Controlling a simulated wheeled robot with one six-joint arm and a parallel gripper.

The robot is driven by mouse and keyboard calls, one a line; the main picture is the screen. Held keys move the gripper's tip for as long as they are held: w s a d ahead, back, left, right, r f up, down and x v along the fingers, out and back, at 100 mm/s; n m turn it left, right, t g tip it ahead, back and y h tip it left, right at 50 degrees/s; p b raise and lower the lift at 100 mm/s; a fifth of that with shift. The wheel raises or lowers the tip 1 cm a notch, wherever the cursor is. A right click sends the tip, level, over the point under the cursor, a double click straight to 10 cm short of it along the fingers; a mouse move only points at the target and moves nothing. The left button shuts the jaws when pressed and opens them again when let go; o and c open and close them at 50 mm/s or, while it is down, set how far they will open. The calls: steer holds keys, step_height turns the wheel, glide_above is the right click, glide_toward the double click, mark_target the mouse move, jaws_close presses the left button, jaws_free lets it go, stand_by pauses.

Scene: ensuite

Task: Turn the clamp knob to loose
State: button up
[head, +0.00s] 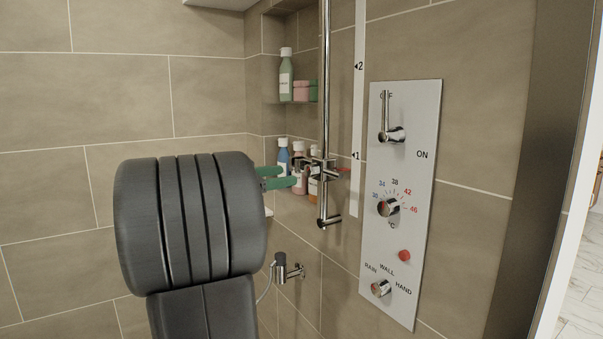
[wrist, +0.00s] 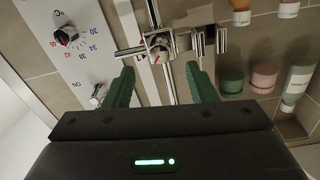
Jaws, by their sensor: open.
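The chrome clamp (head: 322,168) sits on the vertical shower rail (head: 326,80), near mark 1 of the scale strip. In the wrist view the clamp's round knob (wrist: 158,46) faces me, with a red mark on its face. My gripper (wrist: 161,78) is open, its two green fingers on either side of the rail and just short of the knob, with nothing between them but the rail behind. In the head view my gripper (head: 285,177) is just left of the clamp, and the dark arm hides part of the wall. The knob's face is hidden there.
A shower control panel (head: 425,120) with a lever, temperature dial and outlet knob is right of the rail. Bottles and jars stand in the niche behind, including a green bottle (head: 286,80). A hose outlet (head: 290,271) is on the wall below.

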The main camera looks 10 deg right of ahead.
mark_target(307, 172)
steer(key=shift+x, duration=3.15)
steer(key=c, duration=1)
